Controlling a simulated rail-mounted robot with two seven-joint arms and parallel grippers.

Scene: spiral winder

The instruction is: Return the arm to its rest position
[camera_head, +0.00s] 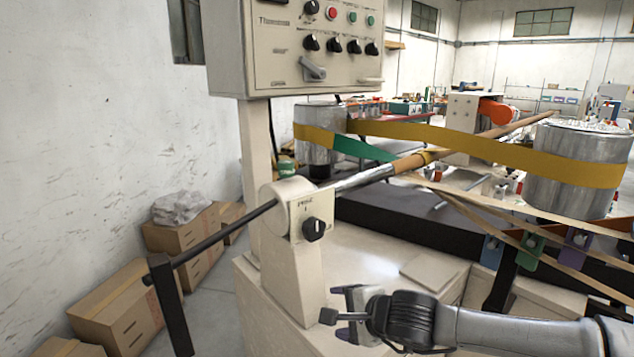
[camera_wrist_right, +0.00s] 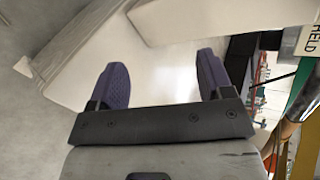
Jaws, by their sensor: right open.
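My right arm (camera_head: 520,331) comes in from the right, low in the head view. Its right gripper (camera_head: 343,311) hangs over the front of the cream winder base (camera_head: 375,256), below the knob post. In the right wrist view the two purple-padded fingers of the gripper (camera_wrist_right: 160,82) stand wide apart with nothing between them. Cream machine surface shows behind them; I cannot tell the exact gap to it. My left gripper is not in view.
The control panel (camera_head: 318,45) stands at upper left. A post with a black knob (camera_head: 313,229) carries the long spindle (camera_head: 365,178). Yellow belt (camera_head: 470,143) runs between metal drums. A dark crank handle (camera_head: 169,300) sticks out left. Cardboard boxes (camera_head: 113,305) line the wall.

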